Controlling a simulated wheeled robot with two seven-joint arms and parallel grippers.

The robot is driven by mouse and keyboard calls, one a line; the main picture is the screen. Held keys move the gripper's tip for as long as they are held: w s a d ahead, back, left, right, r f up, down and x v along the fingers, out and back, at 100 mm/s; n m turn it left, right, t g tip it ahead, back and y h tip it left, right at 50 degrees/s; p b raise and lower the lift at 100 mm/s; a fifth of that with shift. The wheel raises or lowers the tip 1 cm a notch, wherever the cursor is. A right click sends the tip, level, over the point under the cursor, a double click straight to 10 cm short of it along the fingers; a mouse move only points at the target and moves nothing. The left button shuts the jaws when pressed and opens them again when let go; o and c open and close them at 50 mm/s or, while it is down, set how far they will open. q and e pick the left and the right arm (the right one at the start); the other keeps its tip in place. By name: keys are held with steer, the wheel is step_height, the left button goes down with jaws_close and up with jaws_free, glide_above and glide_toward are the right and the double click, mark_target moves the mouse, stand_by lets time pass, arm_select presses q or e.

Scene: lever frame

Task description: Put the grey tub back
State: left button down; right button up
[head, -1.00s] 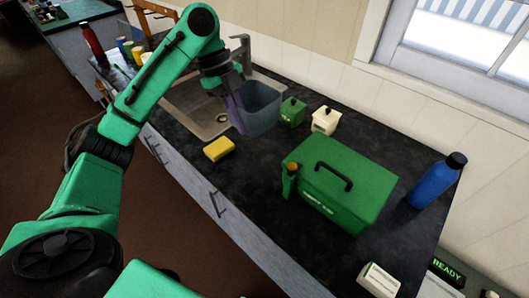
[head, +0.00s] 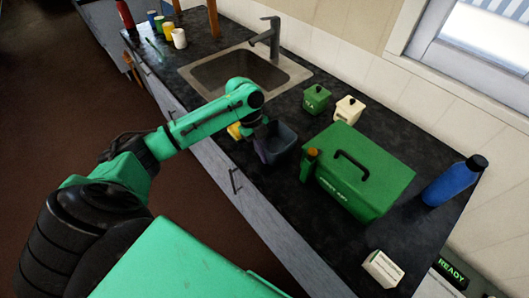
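The grey tub (head: 283,143) is a small, dark, open-topped container. It is over the front part of the black counter, just left of the green first aid box. My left gripper (head: 262,134) is at the tub's left wall and appears shut on its rim; my own wrist partly covers the fingers. I cannot tell whether the tub's base touches the counter. My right gripper is not in view.
The green first aid box (head: 372,165) has a green bottle (head: 307,167) at its left corner. Green (head: 316,98) and cream (head: 348,108) canisters stand behind. A yellow sponge (head: 235,131) is partly hidden by my arm. The sink (head: 240,70) is empty.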

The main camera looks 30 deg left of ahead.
arm_select(q)
steer(key=c, duration=1)
jaws_free()
steer(key=shift+w, duration=0.1)
steer(key=shift+c, duration=0.2)
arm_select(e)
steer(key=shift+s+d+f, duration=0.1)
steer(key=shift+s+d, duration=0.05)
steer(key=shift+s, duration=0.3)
arm_select(q)
steer(key=shift+a+r, duration=0.2)
steer(key=shift+r, duration=0.15)
steer(key=b+v, duration=0.3)
steer(key=v, duration=0.8)
steer(key=shift+r, duration=0.1)
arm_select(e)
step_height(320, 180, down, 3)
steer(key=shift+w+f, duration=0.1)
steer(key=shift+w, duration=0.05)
